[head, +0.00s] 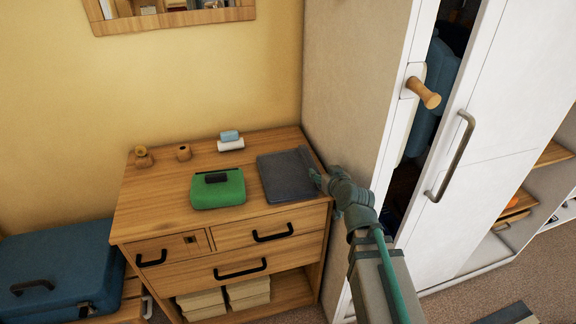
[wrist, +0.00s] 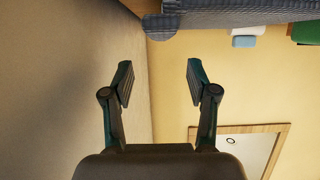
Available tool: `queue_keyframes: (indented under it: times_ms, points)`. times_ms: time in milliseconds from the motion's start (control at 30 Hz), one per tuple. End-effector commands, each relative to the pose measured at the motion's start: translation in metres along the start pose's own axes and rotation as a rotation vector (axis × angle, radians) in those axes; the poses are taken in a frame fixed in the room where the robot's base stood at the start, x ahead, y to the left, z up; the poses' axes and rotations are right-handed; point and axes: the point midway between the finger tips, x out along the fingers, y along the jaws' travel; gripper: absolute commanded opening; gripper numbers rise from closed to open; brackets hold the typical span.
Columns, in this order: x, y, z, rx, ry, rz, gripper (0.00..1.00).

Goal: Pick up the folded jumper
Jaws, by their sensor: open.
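The wrist view looks upside down. There the jumper (wrist: 235,18) shows as a ribbed grey-blue band along the top, beyond the fingertips. My gripper (wrist: 158,82) is open there, with only wall between its fingers.
A green case (head: 218,190) with a black top piece lies left of the jumper on the dresser (head: 160,205). Blue and white blocks (head: 230,141) and small wooden pieces (head: 183,152) stand behind. The tall wardrobe (head: 345,80) closes off the right side.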

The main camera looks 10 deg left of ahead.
Motion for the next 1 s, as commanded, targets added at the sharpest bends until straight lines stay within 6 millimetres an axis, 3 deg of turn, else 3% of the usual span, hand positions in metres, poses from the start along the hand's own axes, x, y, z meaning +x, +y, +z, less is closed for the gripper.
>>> queue_keyframes:
  times_ms: [200,300,667,1000]
  points:
    - [0.002,0.001,-0.002,0.001,-0.004,0.007,0.58]
    - [0.021,0.001,0.000,0.001,-0.003,0.006,0.58]
    - [0.040,0.000,0.000,0.002,-0.002,0.007,0.58]
    - [0.082,-0.002,0.000,0.001,-0.002,0.007,0.58]
